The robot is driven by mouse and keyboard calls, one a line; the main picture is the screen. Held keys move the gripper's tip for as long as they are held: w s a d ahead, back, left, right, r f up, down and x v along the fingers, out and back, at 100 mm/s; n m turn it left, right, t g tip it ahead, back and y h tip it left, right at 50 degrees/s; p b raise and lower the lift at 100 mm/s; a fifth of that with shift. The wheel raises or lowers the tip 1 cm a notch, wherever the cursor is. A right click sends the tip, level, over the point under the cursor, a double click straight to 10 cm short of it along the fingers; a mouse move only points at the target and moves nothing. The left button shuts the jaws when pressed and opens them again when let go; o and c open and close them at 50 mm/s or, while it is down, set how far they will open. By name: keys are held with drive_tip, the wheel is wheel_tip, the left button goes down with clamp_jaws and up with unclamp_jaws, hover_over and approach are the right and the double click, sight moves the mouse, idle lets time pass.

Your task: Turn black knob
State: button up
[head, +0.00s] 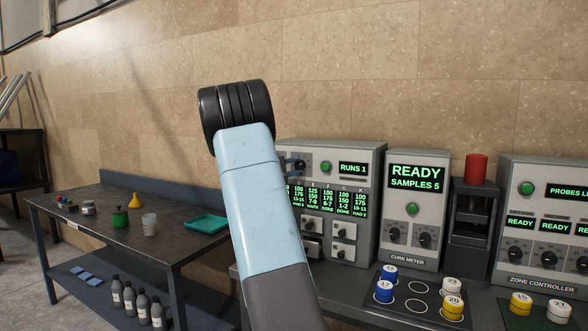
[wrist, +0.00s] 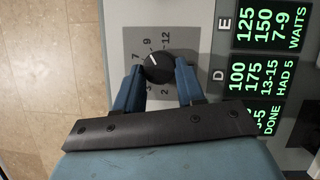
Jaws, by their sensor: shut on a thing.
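In the wrist view a round black knob (wrist: 158,67) sits on a grey dial plate (wrist: 186,42) marked with numbers, among them 7, 9 and 12. Its white mark points up and slightly left, near the 7 and 9. My gripper (wrist: 160,69) has one blue finger on each side of the knob and is shut on it. In the head view my arm hides the knob and most of my gripper; only a bit of the gripper (head: 292,164) shows at the left front of the RUNS 1 machine (head: 367,152).
A green screen (wrist: 264,62) with rows D and E is right of the knob. The cure meter (head: 417,158) and zone controller (head: 550,165) carry other black knobs. A tray with numbered jars (head: 452,306) lies in front. A side table (head: 165,235) stands left.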

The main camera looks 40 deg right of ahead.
drive_tip(key=shift+f, duration=0.25)
drive_tip(key=o, duration=1)
drive_tip(key=shift+r, duration=0.15)
drive_tip(key=shift+o, duration=0.2)
drive_tip(key=a+f, duration=0.1)
drive_tip(key=a, duration=1.2)
drive_tip(key=shift+a, duration=0.4)
drive_tip(key=shift+c, duration=0.5)
